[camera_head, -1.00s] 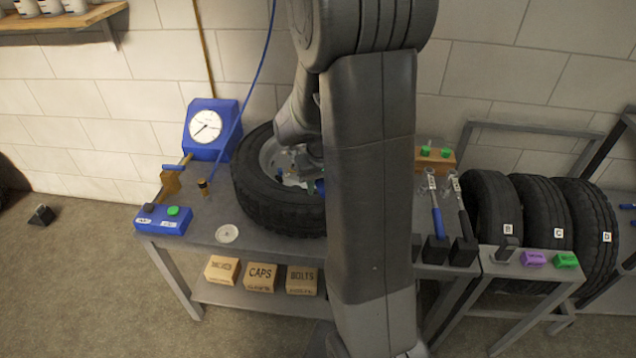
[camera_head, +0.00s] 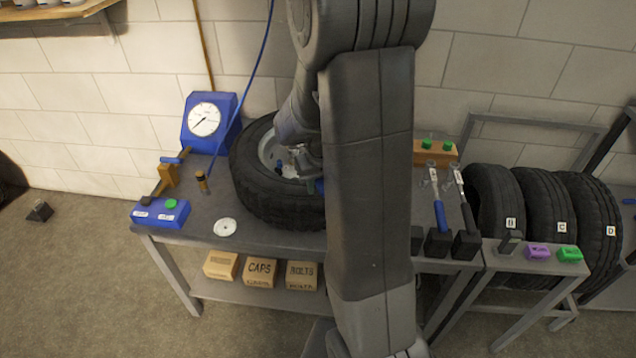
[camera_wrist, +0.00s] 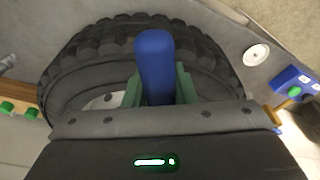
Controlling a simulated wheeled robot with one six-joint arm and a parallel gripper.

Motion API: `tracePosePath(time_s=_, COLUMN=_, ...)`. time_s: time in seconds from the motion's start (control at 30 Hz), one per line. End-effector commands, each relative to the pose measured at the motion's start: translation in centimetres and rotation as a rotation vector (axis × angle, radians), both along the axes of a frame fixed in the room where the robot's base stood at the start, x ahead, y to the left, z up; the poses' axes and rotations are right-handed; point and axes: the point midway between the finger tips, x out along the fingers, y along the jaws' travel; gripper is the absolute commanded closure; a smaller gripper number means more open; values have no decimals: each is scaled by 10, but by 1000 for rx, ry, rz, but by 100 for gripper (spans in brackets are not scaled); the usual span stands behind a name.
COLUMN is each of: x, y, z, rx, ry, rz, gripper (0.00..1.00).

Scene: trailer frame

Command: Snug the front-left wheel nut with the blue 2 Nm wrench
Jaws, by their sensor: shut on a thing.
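A wheel with a black tyre (camera_head: 262,200) lies flat on the grey bench, its pale hub partly hidden by my arm. My gripper (camera_head: 312,178) is over the hub, mostly hidden in the head view. In the wrist view its green fingers (camera_wrist: 158,88) are shut on a blue-handled tool (camera_wrist: 155,60), seen nearly end-on. The tool's head and the wheel nuts cannot be made out, nor whether they touch. A blue-handled wrench (camera_head: 439,212) and a black-handled wrench (camera_head: 463,205) stand in dark holders at the right; no torque marking is readable.
A blue gauge box (camera_head: 205,122) and a blue button box (camera_head: 160,213) stand left of the wheel. A white disc (camera_head: 225,228) lies near the bench's front edge. Labelled boxes (camera_head: 260,273) sit on the lower shelf. Spare tyres (camera_head: 545,210) stand at right.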

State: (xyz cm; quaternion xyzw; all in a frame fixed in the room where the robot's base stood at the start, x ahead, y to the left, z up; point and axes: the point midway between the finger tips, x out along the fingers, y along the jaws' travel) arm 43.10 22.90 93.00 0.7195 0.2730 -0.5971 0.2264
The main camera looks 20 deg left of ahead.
Motion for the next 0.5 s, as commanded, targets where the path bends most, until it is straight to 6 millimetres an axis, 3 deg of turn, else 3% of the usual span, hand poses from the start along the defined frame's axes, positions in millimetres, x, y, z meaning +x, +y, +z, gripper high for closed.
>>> tracePosePath(time_s=0.5, x=1, y=0, z=-15, rx=2, ry=-2, rz=0, gripper=100)
